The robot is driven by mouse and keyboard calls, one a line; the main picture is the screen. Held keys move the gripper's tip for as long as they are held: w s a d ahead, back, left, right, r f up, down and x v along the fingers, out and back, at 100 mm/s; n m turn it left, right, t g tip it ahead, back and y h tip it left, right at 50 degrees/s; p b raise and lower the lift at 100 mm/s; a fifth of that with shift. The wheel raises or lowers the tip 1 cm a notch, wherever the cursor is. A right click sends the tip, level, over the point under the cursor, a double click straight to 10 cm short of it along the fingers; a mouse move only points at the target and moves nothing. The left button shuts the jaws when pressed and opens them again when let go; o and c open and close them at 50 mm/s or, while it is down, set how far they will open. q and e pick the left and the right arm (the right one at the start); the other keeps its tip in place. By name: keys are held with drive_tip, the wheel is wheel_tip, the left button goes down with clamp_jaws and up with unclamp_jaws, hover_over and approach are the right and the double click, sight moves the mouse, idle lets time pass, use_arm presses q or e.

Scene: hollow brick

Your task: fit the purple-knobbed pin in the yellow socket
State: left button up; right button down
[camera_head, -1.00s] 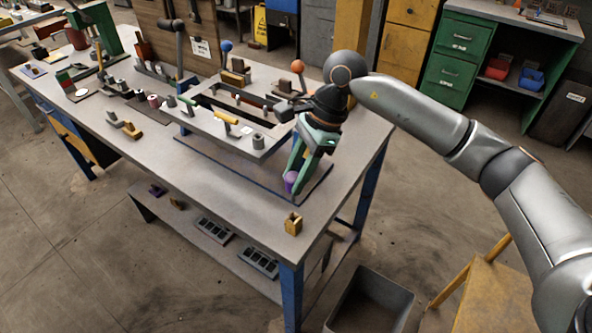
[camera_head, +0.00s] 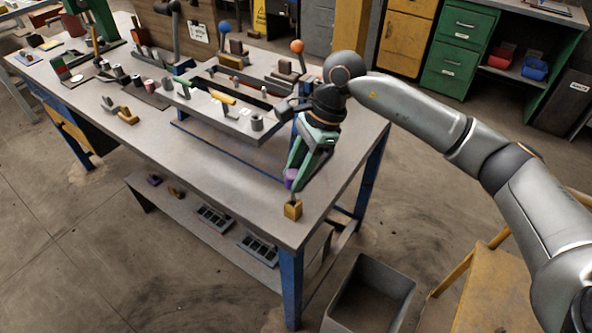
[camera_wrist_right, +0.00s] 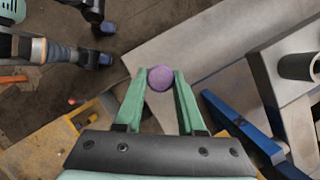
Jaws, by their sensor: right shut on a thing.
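My right gripper (camera_head: 293,180) is shut on the purple-knobbed pin (camera_head: 291,176), just above the yellow socket. The socket (camera_head: 293,210) is a small yellow block near the front right corner of the workbench. A thin grey shaft shows below the knob, its lower end at the top of the socket. I cannot tell whether the tip is inside the hole or only over it. In the right wrist view the round purple knob (camera_wrist_right: 160,78) sits between the green fingertips; shaft and socket are hidden there. My left gripper is not in view.
The grey workbench (camera_head: 215,175) has free room left of the socket. A raised grey fixture plate (camera_head: 215,122) with handles and posts stands behind the gripper. A grey bin (camera_head: 370,295) stands on the floor beside the bench's right end.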

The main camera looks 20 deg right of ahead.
drive_tip(key=shift+f+b, duration=2.35)
drive_tip(key=shift+f, duration=0.55)
idle(0.8)
drive_tip(key=shift+c, duration=2.2)
unclamp_jaws()
drive_tip(key=shift+r, duration=0.15)
drive_tip(key=v, duration=1.2)
drive_tip(key=shift+d+r, duration=0.1)
drive_tip(key=shift+s, duration=0.1)
